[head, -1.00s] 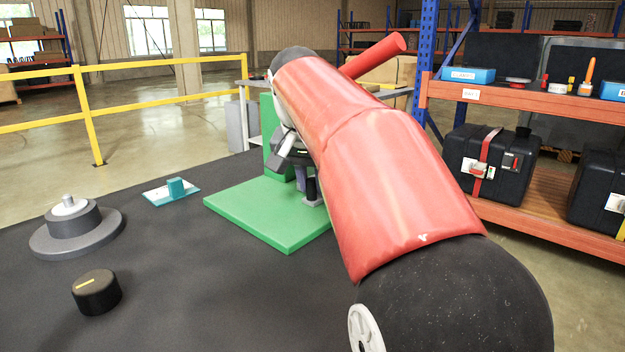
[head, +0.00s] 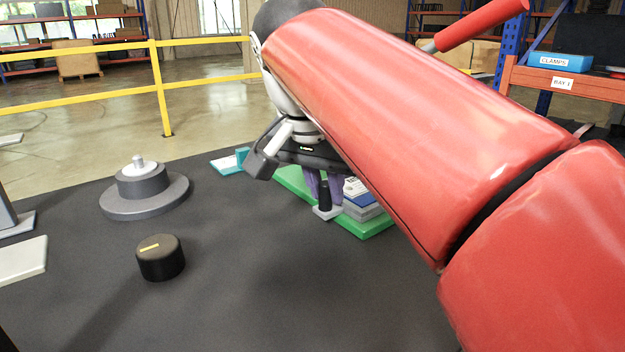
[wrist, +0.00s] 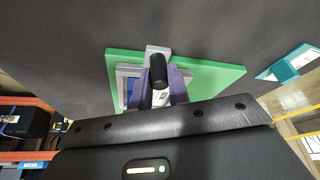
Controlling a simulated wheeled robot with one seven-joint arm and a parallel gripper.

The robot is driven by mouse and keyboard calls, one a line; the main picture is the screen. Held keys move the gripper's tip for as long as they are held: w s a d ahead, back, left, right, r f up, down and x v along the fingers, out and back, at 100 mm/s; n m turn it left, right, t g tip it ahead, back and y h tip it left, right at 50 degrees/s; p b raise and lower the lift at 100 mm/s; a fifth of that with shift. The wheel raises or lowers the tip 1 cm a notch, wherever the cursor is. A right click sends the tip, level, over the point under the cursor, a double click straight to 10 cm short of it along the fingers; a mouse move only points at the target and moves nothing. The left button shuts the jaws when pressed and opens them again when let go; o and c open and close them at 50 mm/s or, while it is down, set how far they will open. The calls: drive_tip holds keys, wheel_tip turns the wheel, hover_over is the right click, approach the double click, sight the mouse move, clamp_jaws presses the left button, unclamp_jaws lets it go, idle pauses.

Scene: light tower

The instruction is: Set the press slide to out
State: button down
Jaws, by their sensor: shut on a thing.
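The press has a green base (head: 365,227) on the dark table, partly hidden by my red arm in the head view; it also shows in the wrist view (wrist: 222,78). Its slide is a grey piece (head: 327,213) carrying an upright black knob (head: 324,196). The slide's grey end (wrist: 152,48) reaches the base's front edge and seems to stick slightly past it. My gripper (wrist: 161,88) has purple fingers on both sides of the black knob (wrist: 158,70) and is shut on it. A blue and grey block with a label (head: 362,200) sits behind the knob.
A black dial with a yellow mark (head: 161,257) and a round grey stepped button (head: 146,188) stand left on the table. A teal and white switch (head: 231,161) is behind. A yellow railing (head: 158,85) runs beyond the table. The table's front middle is clear.

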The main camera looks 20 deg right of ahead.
drive_tip(key=c, duration=1.6)
unclamp_jaws()
drive_tip(key=shift+s+a, duration=0.1)
drive_tip(key=shift+a, duration=0.25)
drive_tip(key=shift+r, duration=0.35)
drive_tip(key=p+v, duration=0.1)
drive_tip(key=v, duration=0.6)
drive_tip(key=shift+p, duration=0.3)
drive_tip(key=shift+s, duration=0.1)
